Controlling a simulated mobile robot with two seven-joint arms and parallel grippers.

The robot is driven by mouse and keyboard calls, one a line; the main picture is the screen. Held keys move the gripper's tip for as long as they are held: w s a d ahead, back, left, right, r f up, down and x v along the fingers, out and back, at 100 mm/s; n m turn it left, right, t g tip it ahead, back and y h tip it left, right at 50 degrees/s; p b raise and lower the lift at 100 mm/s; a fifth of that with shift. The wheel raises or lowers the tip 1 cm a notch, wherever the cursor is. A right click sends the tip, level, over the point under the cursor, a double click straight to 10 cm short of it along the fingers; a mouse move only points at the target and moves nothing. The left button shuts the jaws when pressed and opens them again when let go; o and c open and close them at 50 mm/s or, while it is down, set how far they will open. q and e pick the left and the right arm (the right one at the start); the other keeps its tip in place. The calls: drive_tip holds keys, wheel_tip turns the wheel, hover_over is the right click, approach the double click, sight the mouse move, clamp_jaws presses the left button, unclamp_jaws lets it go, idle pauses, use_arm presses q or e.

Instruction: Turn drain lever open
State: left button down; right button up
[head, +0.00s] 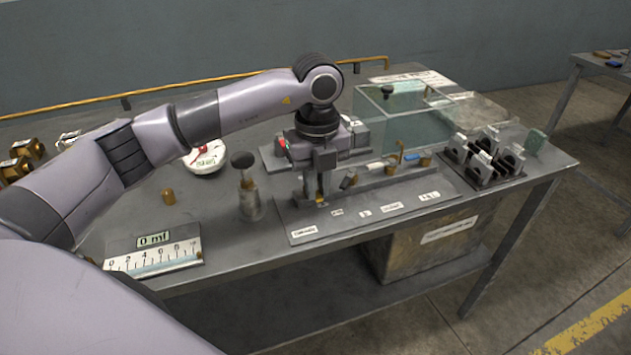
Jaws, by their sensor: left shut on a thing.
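My left gripper (318,198) reaches down from above onto the left part of a grey valve panel (270,213) on the bench. It is shut on a small lever there, which I take for the drain lever; the fingers hide most of it, and a bit of brass shows at their tips. How far the lever is turned cannot be seen. Several small white labels run along the panel's front, too small to read. Other fittings and a brass lever (400,152) sit on the pipe row to the right. My right gripper is not in view.
A clear water tank (415,128) stands behind the panel, and black clamp blocks (484,160) stand to its right. A metal post with a dark knob (248,192), a round dial (205,158) and a "0 ml" scale (155,258) are to the left. The bench's front edge is close.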

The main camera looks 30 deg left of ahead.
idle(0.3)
use_arm(q)
drive_tip(key=c, duration=1.1)
unclamp_jaws()
drive_tip(key=shift+r, duration=0.1)
wheel_tip(320, 180, up, 7)
drive_tip(key=shift+r, duration=0.1)
